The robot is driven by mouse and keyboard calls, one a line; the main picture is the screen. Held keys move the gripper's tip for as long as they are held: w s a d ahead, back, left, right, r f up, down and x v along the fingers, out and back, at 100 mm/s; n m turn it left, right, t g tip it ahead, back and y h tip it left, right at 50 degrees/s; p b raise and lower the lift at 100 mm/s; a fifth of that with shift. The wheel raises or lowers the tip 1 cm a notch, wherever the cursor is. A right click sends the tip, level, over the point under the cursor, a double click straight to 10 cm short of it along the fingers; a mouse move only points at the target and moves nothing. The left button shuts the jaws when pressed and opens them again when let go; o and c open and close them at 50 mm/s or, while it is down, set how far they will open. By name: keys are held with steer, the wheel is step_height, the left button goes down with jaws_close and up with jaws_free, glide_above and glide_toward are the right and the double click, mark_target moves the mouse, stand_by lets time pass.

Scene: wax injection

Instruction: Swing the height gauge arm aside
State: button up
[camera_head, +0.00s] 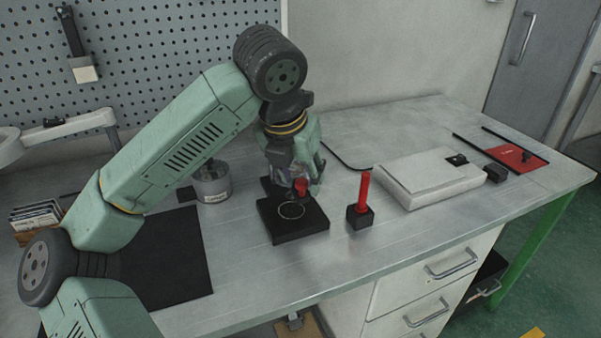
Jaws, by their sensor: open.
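My gripper (305,188) points down over a square black base (300,230) on the bench, with its fingers open. A small red part (301,187) shows at the fingertips, just above the base; I cannot tell whether the fingers touch it. I take it for part of the height gauge arm, but the gripper hides most of what stands behind it. A pale ring (291,211) shows on top of the base, in front of the fingers.
A red upright post in a black block (360,217) stands close to the right. A light grey box (430,183) lies farther right, beside a red and black mat (515,158). A grey pot (212,186) and a black mat (165,255) are on the left. The front bench strip is clear.

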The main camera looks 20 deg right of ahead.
steer(key=shift+w+d+f, duration=0.15)
steer(key=shift+f, duration=0.2)
steer(key=shift+c, duration=0.2)
jaws_close()
stand_by(0.5)
